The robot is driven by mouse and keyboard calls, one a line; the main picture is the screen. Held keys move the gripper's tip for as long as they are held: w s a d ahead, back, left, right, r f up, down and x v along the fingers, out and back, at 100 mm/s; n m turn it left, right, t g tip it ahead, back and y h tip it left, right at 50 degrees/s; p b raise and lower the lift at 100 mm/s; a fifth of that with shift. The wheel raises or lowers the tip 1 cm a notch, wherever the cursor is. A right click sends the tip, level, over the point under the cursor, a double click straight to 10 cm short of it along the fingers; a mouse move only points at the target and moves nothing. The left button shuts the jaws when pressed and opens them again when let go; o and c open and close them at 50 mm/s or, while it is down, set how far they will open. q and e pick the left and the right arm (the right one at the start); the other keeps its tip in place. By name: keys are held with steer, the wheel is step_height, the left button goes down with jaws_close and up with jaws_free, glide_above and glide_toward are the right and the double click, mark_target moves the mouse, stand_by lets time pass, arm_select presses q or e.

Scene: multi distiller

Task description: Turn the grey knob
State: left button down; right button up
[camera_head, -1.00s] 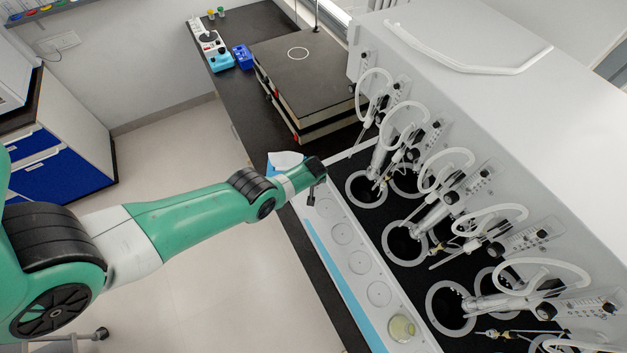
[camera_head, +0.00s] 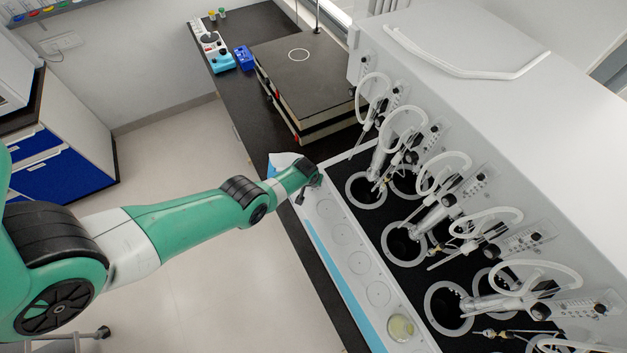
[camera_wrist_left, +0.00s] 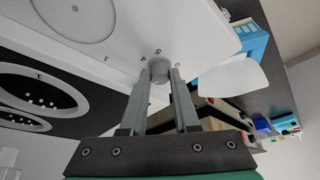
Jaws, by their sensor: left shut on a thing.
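The grey knob (camera_wrist_left: 159,70) is a small round cap on the white front panel (camera_wrist_left: 185,30) of the distiller, with small printed marks around it. My left gripper (camera_wrist_left: 160,76) has one finger on each side of the knob and is shut on it, as the left wrist view shows. In the head view my left gripper (camera_head: 309,187) is at the far end of the white panel (camera_head: 335,222), and the knob is hidden there. My right gripper is not in view.
A blue box with white tissue (camera_head: 284,161) stands close beside the gripper. Beyond it are a dark flat-topped device (camera_head: 300,75) and a blue rack (camera_head: 243,57). Distiller tubes and round wells (camera_head: 366,189) lie to the right.

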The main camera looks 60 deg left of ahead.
arm_select(q)
steer(key=shift+s+a+m+t+h, duration=0.1)
steer(key=shift+m+t+h, duration=0.3)
steer(key=shift+m, duration=1.1)
steer(key=c, duration=0.7)
jaws_free()
steer(key=shift+o, duration=0.2)
